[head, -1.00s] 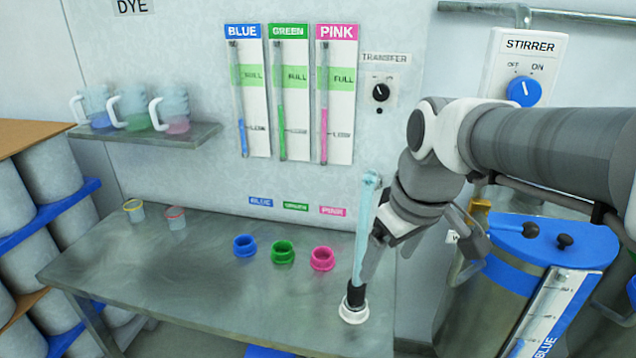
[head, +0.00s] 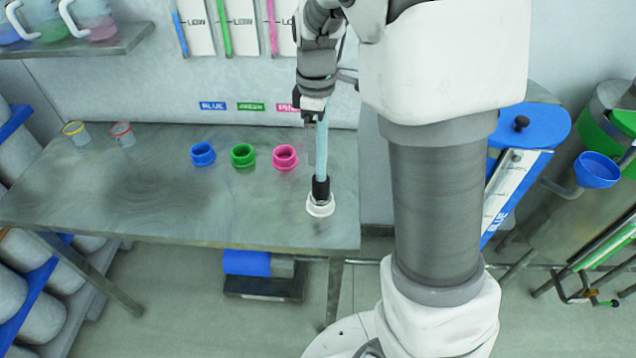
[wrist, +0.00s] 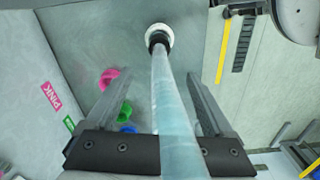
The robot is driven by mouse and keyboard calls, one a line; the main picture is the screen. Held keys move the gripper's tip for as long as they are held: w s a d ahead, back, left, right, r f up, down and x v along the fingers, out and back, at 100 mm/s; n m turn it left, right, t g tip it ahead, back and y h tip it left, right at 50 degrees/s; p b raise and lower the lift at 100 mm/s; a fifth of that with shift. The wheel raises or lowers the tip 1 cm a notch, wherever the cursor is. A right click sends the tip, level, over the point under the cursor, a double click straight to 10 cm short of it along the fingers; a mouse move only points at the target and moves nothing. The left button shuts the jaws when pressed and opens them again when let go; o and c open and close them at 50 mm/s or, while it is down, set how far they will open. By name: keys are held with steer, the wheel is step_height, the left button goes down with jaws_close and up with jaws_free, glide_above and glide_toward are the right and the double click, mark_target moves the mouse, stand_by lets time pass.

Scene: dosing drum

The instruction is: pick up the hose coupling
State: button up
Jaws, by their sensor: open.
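The hose coupling (head: 320,187) is a dark end piece on a pale blue translucent hose (head: 322,150). It stands upright in a white ring (head: 319,209) near the right end of the metal table. In the wrist view the coupling (wrist: 157,39) shows at the top, in front of the white ring (wrist: 165,29). My gripper (wrist: 157,78) is open, and the hose runs between its two fingers in that picture, with gaps on both sides. In the head view my gripper (head: 317,135) is above the coupling, pointing down, its fingers partly hidden along the hose.
Blue (head: 203,154), green (head: 243,155) and pink (head: 285,157) rings stand left of the coupling on the table (head: 130,205). Two small cups (head: 76,133) (head: 122,134) stand farther left. A blue-topped drum (head: 535,125) is on the right. The table's front left is clear.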

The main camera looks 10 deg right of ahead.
mark_target(321, 178)
step_height(321, 178, down, 7)
steer(key=shift+f, duration=0.1)
steer(key=shift+s+d+f, duration=0.1)
steer(key=shift+d+f, duration=0.1)
steer(key=shift+f, duration=1.15)
steer(key=shift+d+f, duration=0.2)
steer(key=shift+f, duration=1.15)
steer(key=shift+c, duration=0.2)
steer(key=shift+r, duration=0.1)
jaws_close()
